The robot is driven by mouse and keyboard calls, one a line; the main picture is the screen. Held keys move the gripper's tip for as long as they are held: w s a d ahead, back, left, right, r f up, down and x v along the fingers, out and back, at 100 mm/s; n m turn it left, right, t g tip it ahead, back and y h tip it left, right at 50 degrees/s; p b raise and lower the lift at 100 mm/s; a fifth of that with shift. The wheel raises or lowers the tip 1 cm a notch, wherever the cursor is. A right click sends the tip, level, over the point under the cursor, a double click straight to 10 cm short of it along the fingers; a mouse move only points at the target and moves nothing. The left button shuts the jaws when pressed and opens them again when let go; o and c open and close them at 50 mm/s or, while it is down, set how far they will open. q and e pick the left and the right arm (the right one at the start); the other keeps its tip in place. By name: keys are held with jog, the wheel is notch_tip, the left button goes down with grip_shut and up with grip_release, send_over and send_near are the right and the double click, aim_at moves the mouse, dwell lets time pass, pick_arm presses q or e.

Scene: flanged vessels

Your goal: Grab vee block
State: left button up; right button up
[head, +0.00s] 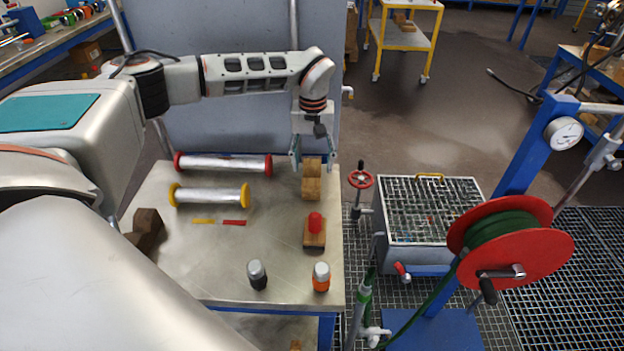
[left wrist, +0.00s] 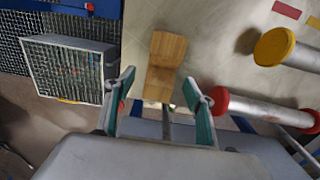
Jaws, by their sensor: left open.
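A wooden block (head: 312,183), which I take to be the vee block, stands near the far right edge of the metal-topped table. It also shows in the left wrist view (left wrist: 165,62). My left gripper (head: 311,158) is at the block's far end and open, fingers pointing down. In the left wrist view, the green-padded fingers (left wrist: 158,76) stand apart on either side of the block's near end, with a gap on both sides. The gripper holds nothing. My right gripper is not in view.
Two metal rollers, one red-ended (head: 225,163) and one yellow-ended (head: 210,195), lie left of the block. A wooden piece with a red knob (head: 315,228) is nearer. A black bottle (head: 257,276) and an orange bottle (head: 321,278) stand at the front. Mid-table is mostly clear.

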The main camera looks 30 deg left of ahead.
aim_at(312, 171)
pick_arm(q)
notch_tip(312, 171, down, 4)
jog(key=shift+a, duration=0.15)
jog(key=shift+w, duration=0.1)
jog(key=c, duration=1.3)
jog(key=shift+r, duration=0.1)
